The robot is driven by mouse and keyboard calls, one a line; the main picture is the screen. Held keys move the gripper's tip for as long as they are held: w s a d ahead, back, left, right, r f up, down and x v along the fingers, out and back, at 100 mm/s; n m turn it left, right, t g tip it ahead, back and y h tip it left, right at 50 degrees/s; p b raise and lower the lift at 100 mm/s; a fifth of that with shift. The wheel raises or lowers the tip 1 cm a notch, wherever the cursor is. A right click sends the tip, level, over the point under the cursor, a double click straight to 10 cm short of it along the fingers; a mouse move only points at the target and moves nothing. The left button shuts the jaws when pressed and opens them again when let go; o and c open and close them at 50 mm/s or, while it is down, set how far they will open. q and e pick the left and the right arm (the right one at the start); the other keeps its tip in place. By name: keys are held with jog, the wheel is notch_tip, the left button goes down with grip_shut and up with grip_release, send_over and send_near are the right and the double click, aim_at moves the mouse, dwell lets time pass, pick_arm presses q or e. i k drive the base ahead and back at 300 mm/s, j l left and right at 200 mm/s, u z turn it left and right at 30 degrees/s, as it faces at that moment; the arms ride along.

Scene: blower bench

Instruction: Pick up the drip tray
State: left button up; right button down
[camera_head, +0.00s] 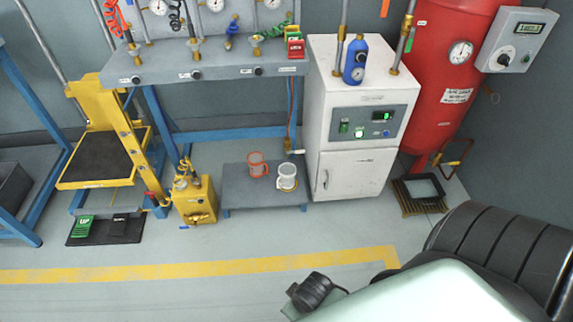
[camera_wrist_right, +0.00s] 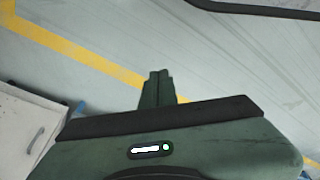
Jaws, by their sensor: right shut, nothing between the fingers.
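The drip tray (camera_head: 422,188) appears to be the shallow dark-framed tray with a pale inside, low by the floor beneath the red tank at the right. It rests on a slatted brown stand (camera_head: 424,208). My right arm comes in at the lower right of the head view, well in front of the tray; its fingertips cannot be made out there. In the right wrist view my right gripper (camera_wrist_right: 158,76) has its fingers together, empty, over bare floor. The tray is not seen in that view. My left gripper is not in view.
A white cabinet (camera_head: 347,170) stands left of the tray and the red tank (camera_head: 455,70) stands above it. The floor around the yellow line (camera_head: 200,270) is clear.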

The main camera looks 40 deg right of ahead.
aim_at(417, 187)
jog(key=z, duration=2.4)
